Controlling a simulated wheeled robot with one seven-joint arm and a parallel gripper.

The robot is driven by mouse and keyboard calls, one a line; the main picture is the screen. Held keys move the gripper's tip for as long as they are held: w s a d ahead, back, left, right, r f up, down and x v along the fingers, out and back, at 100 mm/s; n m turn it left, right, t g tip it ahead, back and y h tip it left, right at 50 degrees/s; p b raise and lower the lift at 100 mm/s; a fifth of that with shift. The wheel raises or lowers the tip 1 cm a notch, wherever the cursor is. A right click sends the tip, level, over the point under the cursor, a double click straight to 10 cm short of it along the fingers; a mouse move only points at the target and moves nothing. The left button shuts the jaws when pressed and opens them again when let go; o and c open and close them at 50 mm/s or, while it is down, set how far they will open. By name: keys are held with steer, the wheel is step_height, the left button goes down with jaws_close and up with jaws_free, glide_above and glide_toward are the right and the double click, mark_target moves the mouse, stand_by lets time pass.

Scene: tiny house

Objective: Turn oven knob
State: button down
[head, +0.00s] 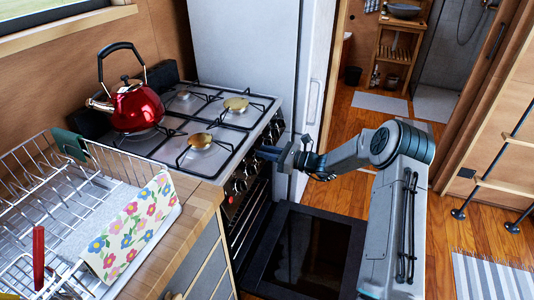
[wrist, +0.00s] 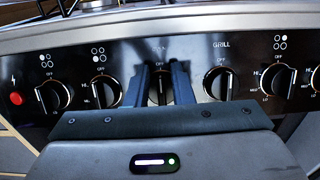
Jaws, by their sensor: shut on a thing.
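The oven's front panel shows in the wrist view, with a row of black knobs with light rims. My gripper (wrist: 161,84) has its two fingers around the middle knob (wrist: 160,90), one finger on each side, and is shut on it. The label above this knob is partly hidden. In the head view my gripper (head: 266,153) reaches the front panel of the stove (head: 215,125) from the right, and its fingertips are hard to make out there. The oven door (head: 305,250) hangs open below the panel.
A red kettle (head: 136,105) stands on the back left burner. A dish rack (head: 70,215) with a flowered cloth (head: 130,225) sits on the counter at left. A white fridge (head: 250,50) stands behind the stove. Other knobs (wrist: 105,92) flank the held one closely.

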steer(key=shift+s+f, duration=0.1)
steer(key=shift+f, duration=0.3)
